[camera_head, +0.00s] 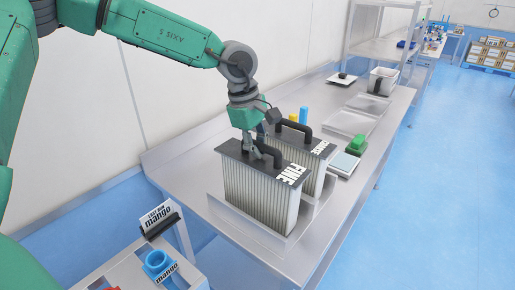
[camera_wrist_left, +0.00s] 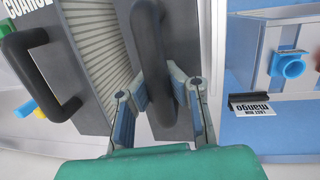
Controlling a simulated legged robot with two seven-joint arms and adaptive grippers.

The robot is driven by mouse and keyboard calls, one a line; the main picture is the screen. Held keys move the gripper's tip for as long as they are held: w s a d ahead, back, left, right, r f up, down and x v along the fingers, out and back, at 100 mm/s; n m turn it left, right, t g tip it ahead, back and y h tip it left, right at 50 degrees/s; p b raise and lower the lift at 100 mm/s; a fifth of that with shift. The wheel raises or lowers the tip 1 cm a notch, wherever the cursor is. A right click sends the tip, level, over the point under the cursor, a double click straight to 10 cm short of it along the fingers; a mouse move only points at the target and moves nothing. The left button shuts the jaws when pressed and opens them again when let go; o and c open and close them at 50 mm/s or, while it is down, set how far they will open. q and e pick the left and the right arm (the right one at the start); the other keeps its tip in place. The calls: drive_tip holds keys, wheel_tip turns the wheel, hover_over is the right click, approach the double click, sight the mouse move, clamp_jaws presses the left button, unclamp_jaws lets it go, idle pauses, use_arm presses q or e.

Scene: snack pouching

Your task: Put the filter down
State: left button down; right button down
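The FINE filter (camera_head: 258,195) is a pleated pale block with a dark top plate and a black handle (camera_head: 268,153). It is upright over a shallow metal tray (camera_head: 232,217); I cannot tell whether its base touches the tray. My left gripper (camera_head: 252,152) is at this handle from above. In the left wrist view, its fingers (camera_wrist_left: 158,88) lie on both sides of the handle (camera_wrist_left: 150,45) and appear closed against it. A second filter, COARSE (camera_head: 314,176), stands right beside it, also with a black handle (camera_wrist_left: 35,75). My right gripper is not in view.
A green-topped scale (camera_head: 344,163) sits right of the filters. Yellow (camera_head: 293,118) and blue (camera_head: 304,114) items stand behind them. Empty trays (camera_head: 352,122) lie farther along the bench. A mango sign (camera_head: 157,218) and blue ring (camera_head: 158,263) are on a lower left stand.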

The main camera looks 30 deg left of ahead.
use_arm(q)
drive_tip(key=shift+d, duration=0.2)
drive_tip(key=c, duration=1.7)
unclamp_jaws()
drive_tip(key=shift+d+f, duration=0.1)
drive_tip(key=shift+a, duration=0.3)
drive_tip(key=shift+a+r, duration=0.15)
drive_tip(key=shift+r, duration=0.05)
drive_tip(key=v, duration=1.2)
drive_tip(key=shift+w, duration=0.1)
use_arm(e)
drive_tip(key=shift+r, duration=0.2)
use_arm(q)
drive_tip(key=shift+f, duration=0.1)
drive_tip(key=shift+d, duration=0.3)
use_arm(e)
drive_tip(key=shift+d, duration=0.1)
